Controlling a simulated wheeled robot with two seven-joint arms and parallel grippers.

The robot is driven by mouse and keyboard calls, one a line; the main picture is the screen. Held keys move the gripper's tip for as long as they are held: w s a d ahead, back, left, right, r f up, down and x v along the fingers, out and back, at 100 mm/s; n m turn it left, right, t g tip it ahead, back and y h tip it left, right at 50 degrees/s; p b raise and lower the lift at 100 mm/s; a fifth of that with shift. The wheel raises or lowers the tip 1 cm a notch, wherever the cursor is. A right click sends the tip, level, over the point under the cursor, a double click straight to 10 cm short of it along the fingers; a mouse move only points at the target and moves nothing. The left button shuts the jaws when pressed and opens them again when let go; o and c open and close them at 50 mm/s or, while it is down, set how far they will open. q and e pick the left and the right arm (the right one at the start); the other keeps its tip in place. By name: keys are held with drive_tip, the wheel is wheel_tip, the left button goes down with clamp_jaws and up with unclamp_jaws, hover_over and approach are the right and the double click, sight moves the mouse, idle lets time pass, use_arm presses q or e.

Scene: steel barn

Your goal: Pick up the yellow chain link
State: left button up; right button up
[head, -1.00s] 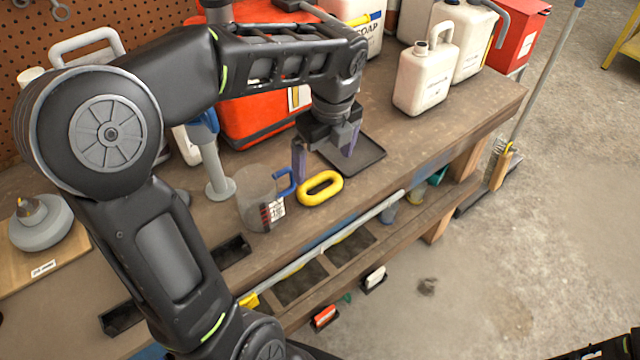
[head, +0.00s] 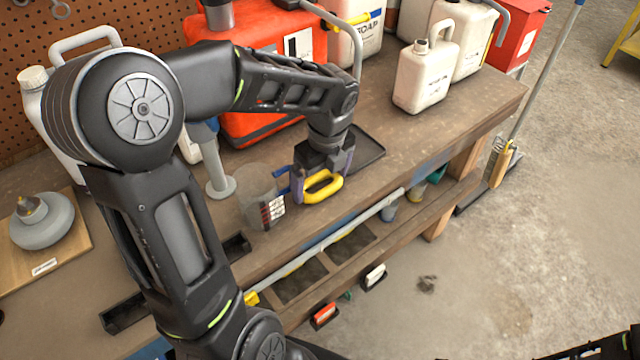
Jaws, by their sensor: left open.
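The yellow chain link (head: 324,191) lies on the wooden workbench near its front edge, in the head view. My left gripper (head: 322,186) is low over the link, pointing down, with one finger at the link's left end and the other at its right end. The fingers are apart; I cannot tell whether they touch the link. The gripper body hides the link's far side. Part of my right arm (head: 600,345) shows at the bottom right corner; its gripper is not visible.
A clear measuring jug (head: 258,205) with a blue handle stands close left of the link. A dark tray (head: 369,152) lies just behind to the right. A white jug (head: 422,78) and a red container (head: 262,125) stand farther back. The bench's front edge is close.

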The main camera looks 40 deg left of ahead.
idle(0.6)
use_arm(q)
drive_tip(key=c, duration=1.2)
